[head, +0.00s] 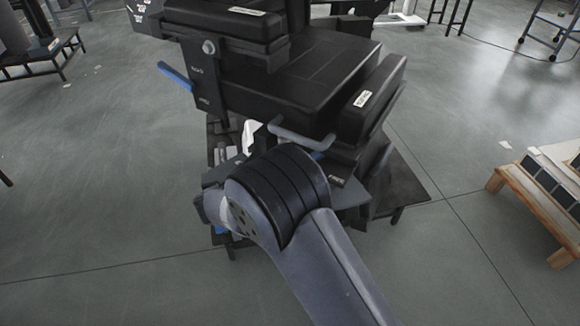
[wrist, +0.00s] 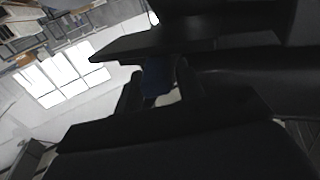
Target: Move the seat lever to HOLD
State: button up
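A black padded seat (head: 310,75) stands ahead of me. A blue lever (head: 319,156) shows partly at its lower near side, above a small plate that seems to read FREE (head: 337,180). My arm's large joint covers what lies around it. My gripper is hidden in the head view. In the wrist view the dark fingers of my gripper (wrist: 160,90) stand apart, one on each side of a dark blue piece (wrist: 157,76), likely the lever. Shadow hides whether both fingers touch it. No HOLD mark is readable.
A second blue bar (head: 175,76) sticks out at the seat's left side. A grey bent handle (head: 300,138) sits just above my arm joint. A wooden rack (head: 545,190) stands at right.

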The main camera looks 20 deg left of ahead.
jog(key=shift+o, duration=0.8)
jog(key=p+v, duration=0.1)
jog(key=v, duration=1)
jog(key=shift+p, duration=0.35)
jog(key=shift+w, duration=0.1)
jog(key=b+x, duration=0.2)
jog(key=x, duration=0.9)
jog(key=shift+f, duration=0.1)
jog(key=shift+s+d+n+t+y, duration=0.2)
jog(key=shift+s+n+t+y, duration=0.1)
jog(key=shift+y, duration=0.1)
